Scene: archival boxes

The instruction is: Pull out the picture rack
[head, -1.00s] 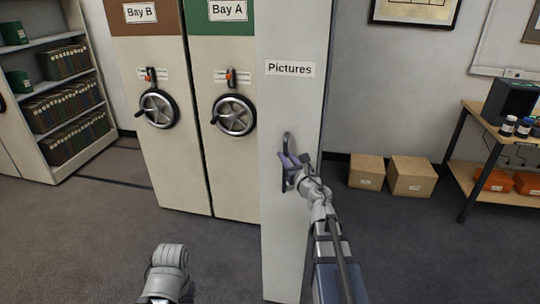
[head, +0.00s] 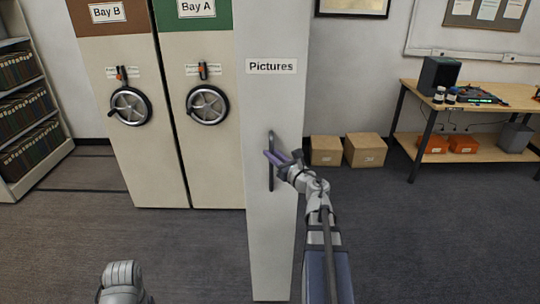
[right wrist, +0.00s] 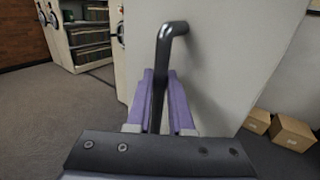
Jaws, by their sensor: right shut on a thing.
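The picture rack (head: 272,110) is a tall, pale panel with a "Pictures" label, standing to the right of Bay A in the head view. It sticks out in front of the bay fronts. Its dark vertical bar handle (head: 271,150) is on the front face; the handle's bent upper end shows in the right wrist view (right wrist: 172,30). My right gripper (head: 277,157) is shut on the handle, with a purple finger on each side of the bar in the right wrist view (right wrist: 161,105). The left arm shows only as a grey link at the bottom left; its gripper is out of view.
Bay A (head: 225,110) and Bay B (head: 120,165) stand left of the rack, each with a handwheel. Cardboard boxes (head: 364,150) sit by the wall at right, near a wooden workbench (head: 470,93). The carpet in front of the bays is clear.

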